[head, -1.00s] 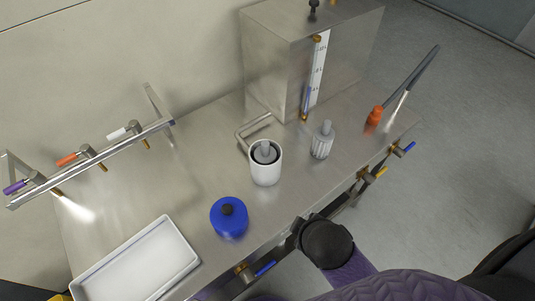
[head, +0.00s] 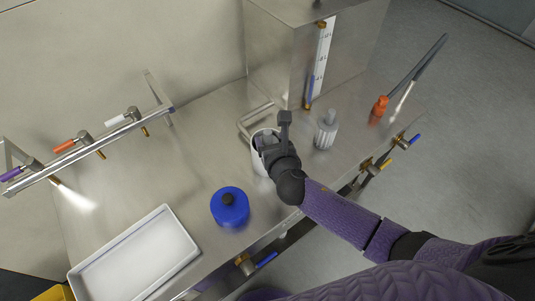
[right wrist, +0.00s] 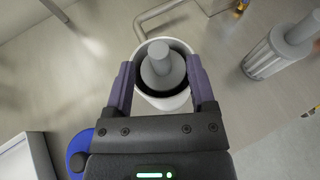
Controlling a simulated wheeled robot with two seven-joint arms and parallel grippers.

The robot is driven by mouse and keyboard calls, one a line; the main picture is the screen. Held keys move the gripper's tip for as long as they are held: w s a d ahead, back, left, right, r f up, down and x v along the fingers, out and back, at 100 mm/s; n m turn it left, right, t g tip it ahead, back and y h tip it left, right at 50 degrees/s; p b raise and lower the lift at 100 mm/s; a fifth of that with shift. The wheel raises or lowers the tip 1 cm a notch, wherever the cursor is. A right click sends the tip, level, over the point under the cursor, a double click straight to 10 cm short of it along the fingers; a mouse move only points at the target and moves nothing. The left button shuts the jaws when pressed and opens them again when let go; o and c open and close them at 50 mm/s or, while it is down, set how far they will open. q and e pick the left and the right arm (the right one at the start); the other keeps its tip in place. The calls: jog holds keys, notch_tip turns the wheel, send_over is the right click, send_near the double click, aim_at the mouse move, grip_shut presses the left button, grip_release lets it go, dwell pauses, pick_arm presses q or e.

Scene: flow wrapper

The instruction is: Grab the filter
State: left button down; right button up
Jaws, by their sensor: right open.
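A grey filter with a round knob on top (right wrist: 162,66) stands inside a white cylindrical housing (right wrist: 150,48) in the right wrist view. My right gripper (right wrist: 161,78) is open above the housing, with one finger on each side of the knob; I cannot tell if they touch anything. In the head view my right gripper (head: 274,146) covers most of the white housing (head: 257,164) and hides the filter in it. A second ribbed grey filter (head: 326,132) stands on the steel bench to the right; it also shows in the right wrist view (right wrist: 272,55). My left gripper is out of view.
A white tray (head: 137,258) is at the front left. A steel tank with a level gauge (head: 285,55) stands behind. Valves line the bench's front edge.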

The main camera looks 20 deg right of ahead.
jog(key=shift+x, duration=1.05)
grip_shut()
dwell(0.5)
